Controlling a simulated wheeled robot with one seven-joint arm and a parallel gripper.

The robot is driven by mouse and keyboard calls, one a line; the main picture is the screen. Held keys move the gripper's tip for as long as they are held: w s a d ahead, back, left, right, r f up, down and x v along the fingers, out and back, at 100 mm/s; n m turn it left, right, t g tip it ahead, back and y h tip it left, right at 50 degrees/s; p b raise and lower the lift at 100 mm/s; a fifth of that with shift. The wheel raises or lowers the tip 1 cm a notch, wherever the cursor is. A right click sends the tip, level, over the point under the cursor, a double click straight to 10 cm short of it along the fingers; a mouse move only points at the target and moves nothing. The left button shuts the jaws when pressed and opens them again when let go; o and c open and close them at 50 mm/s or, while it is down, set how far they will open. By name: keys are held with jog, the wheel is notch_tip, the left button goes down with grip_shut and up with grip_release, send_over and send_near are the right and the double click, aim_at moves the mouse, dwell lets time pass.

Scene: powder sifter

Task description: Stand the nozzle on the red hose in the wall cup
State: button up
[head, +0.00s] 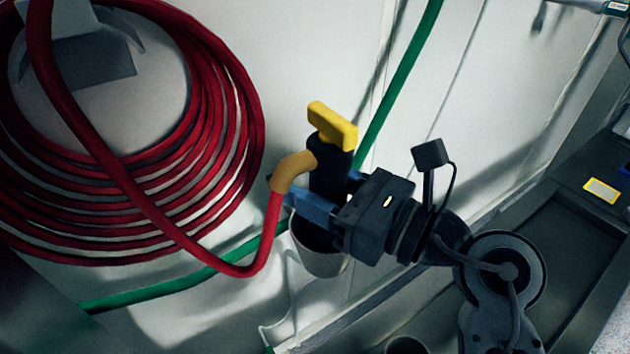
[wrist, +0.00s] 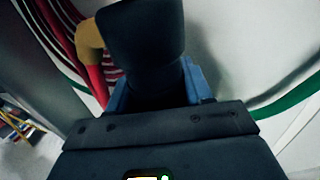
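The nozzle has a black body (head: 328,168), a yellow handle (head: 333,124) on top and a brass elbow (head: 293,170) joined to the red hose (head: 268,235). My gripper (head: 318,190) has its blue fingers on either side of the black body, which stands roughly upright between them. In the wrist view, the dark nozzle body (wrist: 143,40) sits between the blue fingers (wrist: 157,88). The pale wall cup (head: 319,262) is directly below the gripper, its dark opening partly showing. The nozzle's lower end is hidden by the fingers, so I cannot tell whether it is inside the cup.
The red hose coil (head: 225,150) hangs on a grey wall holder (head: 92,60) at the left. A green hose (head: 402,75) runs behind the nozzle along the pale wall. A dark recessed counter (head: 560,245) lies at the right. Another cup rim (head: 406,345) shows at the bottom edge.

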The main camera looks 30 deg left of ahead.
aim_at(343, 199)
jog(key=o, duration=0.5)
jog(key=shift+c, duration=0.2)
jog(key=shift+s+d+b, duration=0.2)
jog(key=shift+d, duration=1.1)
jog(key=shift+s+d+b, duration=0.15)
jog(key=shift+d+b, duration=0.1)
jog(key=shift+d, duration=1.05)
jog(key=shift+s+d+b, duration=0.2)
jog(key=shift+d, duration=1.1)
jog(key=s+d+f+n+t+h, duration=0.4)
jog(key=s+d+n+h, duration=0.2)
jog(key=s+d, duration=0.3)
jog(key=s+d+f+n+t+h, duration=0.4)
jog(key=s+d+n+h, duration=0.2)
jog(key=s+d, duration=0.4)
jog(key=s+d+f+n+t+h, duration=0.4)
jog(key=s+d+n, duration=0.3)
jog(key=s+d, duration=0.3)
jog(key=shift+f+n+h, duration=0.3)
jog(key=shift+f+h, duration=0.25)
jog(key=shift+h, duration=0.35)
